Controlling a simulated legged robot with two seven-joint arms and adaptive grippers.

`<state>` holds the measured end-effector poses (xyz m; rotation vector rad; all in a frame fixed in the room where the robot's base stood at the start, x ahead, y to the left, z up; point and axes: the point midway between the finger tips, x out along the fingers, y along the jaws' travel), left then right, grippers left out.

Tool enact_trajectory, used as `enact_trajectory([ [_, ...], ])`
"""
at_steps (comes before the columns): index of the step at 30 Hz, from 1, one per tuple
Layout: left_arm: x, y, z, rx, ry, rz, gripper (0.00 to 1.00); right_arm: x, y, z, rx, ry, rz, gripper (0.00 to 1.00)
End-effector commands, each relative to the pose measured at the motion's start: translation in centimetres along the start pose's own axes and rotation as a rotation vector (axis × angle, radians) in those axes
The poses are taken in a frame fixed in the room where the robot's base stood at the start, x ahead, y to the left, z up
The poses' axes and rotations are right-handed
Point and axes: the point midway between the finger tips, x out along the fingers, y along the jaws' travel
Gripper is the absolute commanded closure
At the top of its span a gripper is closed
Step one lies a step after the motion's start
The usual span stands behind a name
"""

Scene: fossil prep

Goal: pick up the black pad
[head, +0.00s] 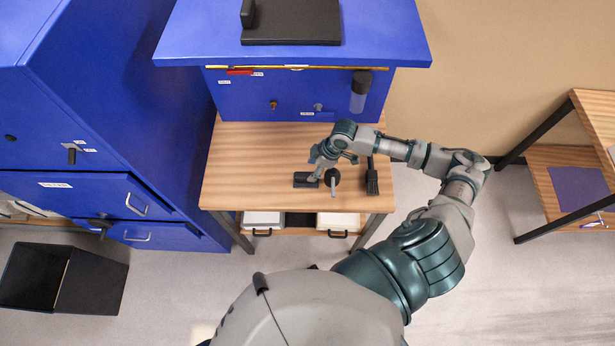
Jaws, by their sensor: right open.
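The black pad (302,181) is a small dark flat rectangle. It lies on the wooden tabletop (235,165) near the front edge. My right gripper (315,176) reaches in from the right and is open, at the pad's right end. Its fingers cover part of that end, and I cannot tell whether they touch it. My left gripper is not in view.
A dark round-headed tool with a grey handle (333,187) is just right of the pad. A black brush (372,183) lies further right. A blue cabinet (235,92) stands behind. The table's left part is clear. A black bin (95,285) stands lower left.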

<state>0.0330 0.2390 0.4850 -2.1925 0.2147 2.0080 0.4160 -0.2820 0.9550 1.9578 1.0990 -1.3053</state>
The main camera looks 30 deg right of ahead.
Motion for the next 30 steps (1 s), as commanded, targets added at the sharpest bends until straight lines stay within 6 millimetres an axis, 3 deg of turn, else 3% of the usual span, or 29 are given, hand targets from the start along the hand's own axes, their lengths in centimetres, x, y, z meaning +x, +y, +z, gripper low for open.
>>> enact_trajectory([
  [5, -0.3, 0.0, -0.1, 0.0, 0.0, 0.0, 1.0, 1.5, -0.1, -0.2, 0.0, -0.001, -0.001, 0.42],
  [12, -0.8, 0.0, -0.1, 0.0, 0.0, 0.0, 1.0, 5.0, 0.2, 0.2, 0.001, 0.001, -0.001, 0.42],
  [21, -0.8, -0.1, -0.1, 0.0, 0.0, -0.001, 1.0, 5.6, 0.2, 0.4, -0.001, 0.0, -0.001, 0.42],
  [28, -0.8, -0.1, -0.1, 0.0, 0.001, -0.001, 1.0, 5.6, 0.2, 0.3, -0.001, 0.0, -0.001, 0.99],
  [30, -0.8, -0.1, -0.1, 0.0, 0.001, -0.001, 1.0, 5.6, 0.2, 0.2, -0.001, 0.0, 0.0, 1.0],
])
